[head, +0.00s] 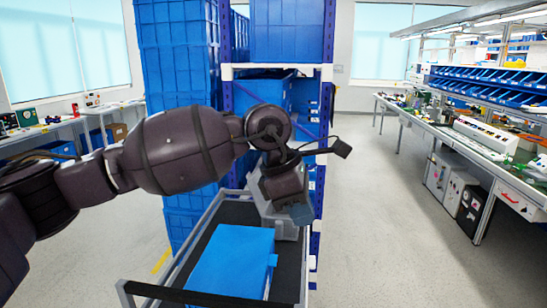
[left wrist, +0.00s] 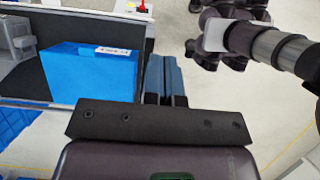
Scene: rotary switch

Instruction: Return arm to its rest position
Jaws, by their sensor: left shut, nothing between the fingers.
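My left arm (head: 180,150) comes in from the left in the head view and stretches out over a cart. Its gripper (head: 301,213) hangs at the far end, tilted downward, above the right side of the cart. In the left wrist view the two dark blue fingers of the gripper (left wrist: 165,65) lie side by side, shut with nothing between them. No rotary switch can be made out clearly. My right gripper is in neither view.
A shelf rack with blue crates (head: 180,55) stands behind. A workbench (head: 465,150) is at right. The floor (head: 385,240) between is clear.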

